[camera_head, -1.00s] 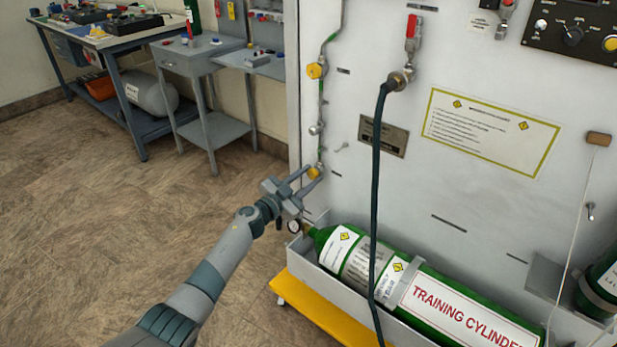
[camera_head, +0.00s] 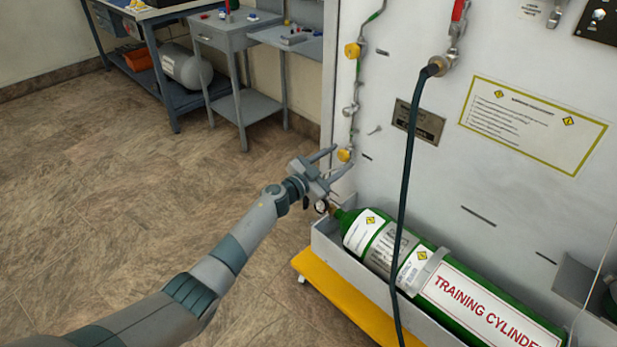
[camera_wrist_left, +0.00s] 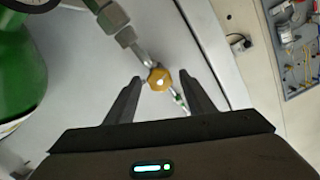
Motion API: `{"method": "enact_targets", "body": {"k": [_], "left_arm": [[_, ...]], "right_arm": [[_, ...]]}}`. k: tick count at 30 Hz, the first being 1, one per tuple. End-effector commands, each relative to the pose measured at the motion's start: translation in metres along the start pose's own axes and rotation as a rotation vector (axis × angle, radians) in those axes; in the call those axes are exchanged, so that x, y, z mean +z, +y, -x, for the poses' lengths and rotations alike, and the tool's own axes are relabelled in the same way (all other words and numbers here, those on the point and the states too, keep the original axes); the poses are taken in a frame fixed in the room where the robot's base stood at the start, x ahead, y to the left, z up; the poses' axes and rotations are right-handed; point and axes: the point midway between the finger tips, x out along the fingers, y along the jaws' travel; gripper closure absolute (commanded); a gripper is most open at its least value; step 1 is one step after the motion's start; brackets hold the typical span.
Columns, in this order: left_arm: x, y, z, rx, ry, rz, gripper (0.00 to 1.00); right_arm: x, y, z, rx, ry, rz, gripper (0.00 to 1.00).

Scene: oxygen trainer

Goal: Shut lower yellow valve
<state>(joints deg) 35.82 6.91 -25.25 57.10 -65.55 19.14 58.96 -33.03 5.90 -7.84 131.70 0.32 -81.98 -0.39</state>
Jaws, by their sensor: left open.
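The lower yellow valve (camera_head: 345,155) is a small round yellow knob low on the pipe at the left edge of the white panel. In the left wrist view the knob (camera_wrist_left: 159,79) lies ahead of and between the two spread fingertips. My left gripper (camera_head: 335,162) is open and empty, with its fingers pointing toward the knob. In the left wrist view the gripper (camera_wrist_left: 160,88) shows both fingers apart, one on each side of the knob. I cannot tell whether either finger touches it. My right gripper is not in view.
An upper yellow valve (camera_head: 352,50) sits higher on the same pipe. A green training cylinder (camera_head: 440,285) lies in a grey tray below, with a gauge (camera_head: 321,207) near the gripper. A dark hose (camera_head: 405,180) hangs in front of the panel. The floor to the left is clear.

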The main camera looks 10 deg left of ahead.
Motion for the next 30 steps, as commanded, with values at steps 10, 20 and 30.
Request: {"method": "enact_targets", "body": {"k": [10,20,30], "left_arm": [[-0.001,-0.001,0.042,0.000,-0.003,-0.001,0.51],[0.000,0.000,0.104,0.002,-0.003,-0.002,0.51],[0.001,0.000,0.157,0.001,-0.002,0.000,0.51]], "right_arm": [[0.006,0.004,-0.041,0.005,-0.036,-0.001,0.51],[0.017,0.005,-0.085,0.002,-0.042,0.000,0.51],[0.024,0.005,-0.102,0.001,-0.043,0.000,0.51]]}}
